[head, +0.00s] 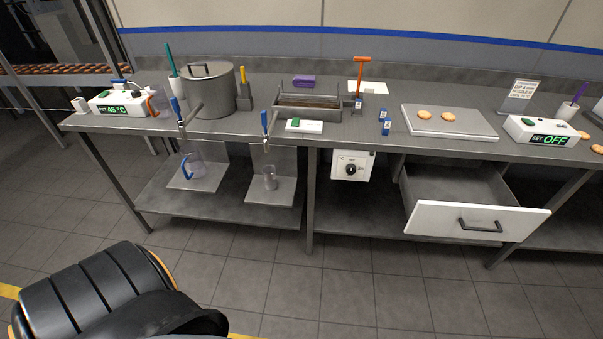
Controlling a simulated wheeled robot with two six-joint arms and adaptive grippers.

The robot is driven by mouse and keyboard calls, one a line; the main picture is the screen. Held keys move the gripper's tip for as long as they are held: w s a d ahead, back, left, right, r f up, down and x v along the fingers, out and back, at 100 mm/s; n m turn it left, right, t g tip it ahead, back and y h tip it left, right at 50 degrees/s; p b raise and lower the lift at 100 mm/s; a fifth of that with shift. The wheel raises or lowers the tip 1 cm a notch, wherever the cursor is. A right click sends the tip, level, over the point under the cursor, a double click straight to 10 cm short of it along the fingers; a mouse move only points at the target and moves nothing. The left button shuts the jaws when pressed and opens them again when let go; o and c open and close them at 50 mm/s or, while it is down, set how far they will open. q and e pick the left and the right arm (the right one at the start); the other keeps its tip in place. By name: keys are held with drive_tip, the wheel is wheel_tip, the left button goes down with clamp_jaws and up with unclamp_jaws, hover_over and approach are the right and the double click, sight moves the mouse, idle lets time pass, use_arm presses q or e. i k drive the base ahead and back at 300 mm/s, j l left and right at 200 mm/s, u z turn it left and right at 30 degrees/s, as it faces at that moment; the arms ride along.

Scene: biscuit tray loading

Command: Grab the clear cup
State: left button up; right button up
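A small clear cup (270,178) stands upright on a grey plate (284,191) on the lower shelf, below a blue-handled tap (265,124). A black and orange part of my own body fills the bottom left of the head view, well in front of the bench. Neither gripper shows.
An open drawer (478,221) juts out at the right. The worktop holds a lidded pot (208,90), a trough (307,102), a biscuit tray (448,122) and a switch box showing OFF (540,131). The floor before the cup is clear.

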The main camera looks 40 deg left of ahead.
sight(269, 172)
drive_tip(key=j+z, duration=0.15)
drive_tip(key=j, duration=0.4)
drive_tip(key=j+z, duration=0.15)
drive_tip(key=j, duration=0.4)
drive_tip(key=j+z, duration=0.15)
drive_tip(key=j, duration=0.35)
drive_tip(key=k+j+z, duration=0.15)
drive_tip(key=j, duration=0.4)
drive_tip(key=j+z, duration=0.15)
drive_tip(key=j, duration=0.35)
drive_tip(key=k+j+z, duration=0.15)
drive_tip(key=j, duration=0.35)
drive_tip(key=k, duration=0.05)
